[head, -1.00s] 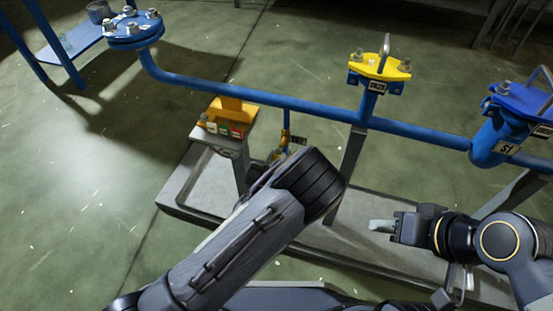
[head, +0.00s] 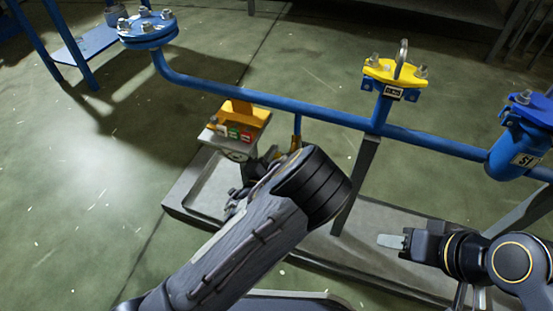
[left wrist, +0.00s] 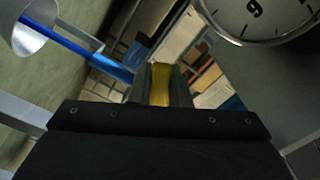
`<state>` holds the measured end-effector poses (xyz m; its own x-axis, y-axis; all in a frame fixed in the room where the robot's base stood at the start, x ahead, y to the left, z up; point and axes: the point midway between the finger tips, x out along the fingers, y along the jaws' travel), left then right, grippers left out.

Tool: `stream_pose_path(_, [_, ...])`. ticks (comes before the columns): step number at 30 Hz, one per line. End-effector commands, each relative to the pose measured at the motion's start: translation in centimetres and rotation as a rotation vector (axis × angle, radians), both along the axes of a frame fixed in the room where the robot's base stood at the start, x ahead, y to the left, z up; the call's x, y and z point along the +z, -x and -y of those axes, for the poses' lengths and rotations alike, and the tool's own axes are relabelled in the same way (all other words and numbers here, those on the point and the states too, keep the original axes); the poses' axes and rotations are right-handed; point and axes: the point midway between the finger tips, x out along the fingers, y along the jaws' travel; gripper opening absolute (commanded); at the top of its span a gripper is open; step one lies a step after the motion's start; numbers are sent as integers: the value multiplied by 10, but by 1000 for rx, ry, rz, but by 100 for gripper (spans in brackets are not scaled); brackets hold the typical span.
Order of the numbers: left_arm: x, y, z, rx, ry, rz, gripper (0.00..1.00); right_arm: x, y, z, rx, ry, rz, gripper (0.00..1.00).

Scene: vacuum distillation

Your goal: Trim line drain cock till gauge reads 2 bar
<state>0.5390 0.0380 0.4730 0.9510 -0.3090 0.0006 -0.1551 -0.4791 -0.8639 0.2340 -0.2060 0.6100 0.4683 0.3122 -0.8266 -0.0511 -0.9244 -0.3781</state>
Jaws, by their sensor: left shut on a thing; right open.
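In the left wrist view, my left gripper (left wrist: 161,80) is shut on a yellow piece, which looks like the drain cock's handle (left wrist: 160,88). Part of a round white gauge (left wrist: 262,14) with black marks and a numeral is cut off at the top right there; no needle can be made out. In the head view, the short blue drain branch (head: 297,126) hangs from the blue line (head: 335,116). My left wrist hides most of the cock and the gripper there. My right gripper (head: 391,242) is open and empty at the lower right.
A yellow-topped flange (head: 394,72) and a blue fitting tagged S1 (head: 522,150) stand on the line to the right. A blue bolted flange (head: 148,30) ends it at left.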

Motion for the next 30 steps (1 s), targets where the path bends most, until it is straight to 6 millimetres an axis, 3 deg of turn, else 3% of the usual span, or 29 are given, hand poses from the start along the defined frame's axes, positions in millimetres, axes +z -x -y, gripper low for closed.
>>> stream_pose_path(9, [5,-1,-3,0,-118,36,0,-1,0,0,0,0,0,42])
stream_pose_path(25, [6,-1,-3,-1,-140,42,0,-1,0,0,0,0,0,42])
stream_pose_path(26, [6,-1,-3,0,-139,43,18,-1,0,0,0,0,0,42])
stream_pose_path(30, [7,-1,-3,0,-139,43,36,-1,0,0,0,0,0,42])
